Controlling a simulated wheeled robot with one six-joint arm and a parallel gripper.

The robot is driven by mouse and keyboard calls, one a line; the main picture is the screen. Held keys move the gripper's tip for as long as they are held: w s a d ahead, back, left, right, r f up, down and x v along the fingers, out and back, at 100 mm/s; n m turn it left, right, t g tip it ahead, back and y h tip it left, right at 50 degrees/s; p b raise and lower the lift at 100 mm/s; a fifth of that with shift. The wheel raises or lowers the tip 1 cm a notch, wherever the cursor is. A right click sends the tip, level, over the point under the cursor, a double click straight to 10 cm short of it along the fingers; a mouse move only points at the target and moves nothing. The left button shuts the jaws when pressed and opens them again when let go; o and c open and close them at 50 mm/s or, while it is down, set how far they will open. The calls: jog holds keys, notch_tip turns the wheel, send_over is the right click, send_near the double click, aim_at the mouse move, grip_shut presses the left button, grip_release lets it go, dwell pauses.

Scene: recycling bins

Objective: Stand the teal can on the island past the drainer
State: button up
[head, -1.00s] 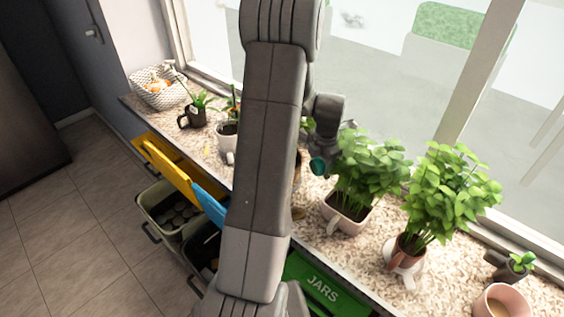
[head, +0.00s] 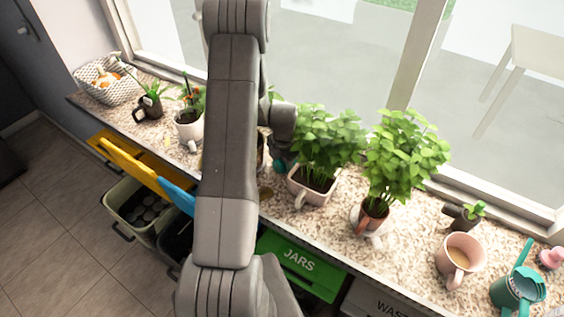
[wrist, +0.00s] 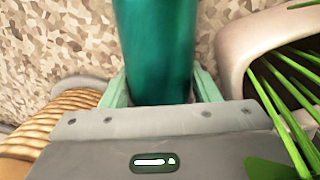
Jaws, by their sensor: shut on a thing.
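The teal can (wrist: 157,45) fills the upper middle of the wrist view, with my gripper's pale green fingers (wrist: 160,90) closed on either side of it. In the head view a small teal part of the can (head: 281,163) shows beside the plants, mostly hidden by my gripper (head: 280,150). The speckled counter (wrist: 55,40) lies behind the can in the wrist view; I cannot tell whether the can touches it. I see no drainer or island in these frames.
A potted herb (head: 315,185) stands close right of the can, with another plant (head: 372,215) beyond. A woven-textured object (wrist: 60,118) is close left in the wrist view. A pink mug (head: 460,258) and teal watering can (head: 518,290) stand right. Bins (head: 140,205) sit below the counter's front edge.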

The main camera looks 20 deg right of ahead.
jog(key=shift+f, duration=0.2)
jog(key=o, duration=0.7)
jog(key=shift+r, duration=0.1)
jog(key=shift+r, duration=0.1)
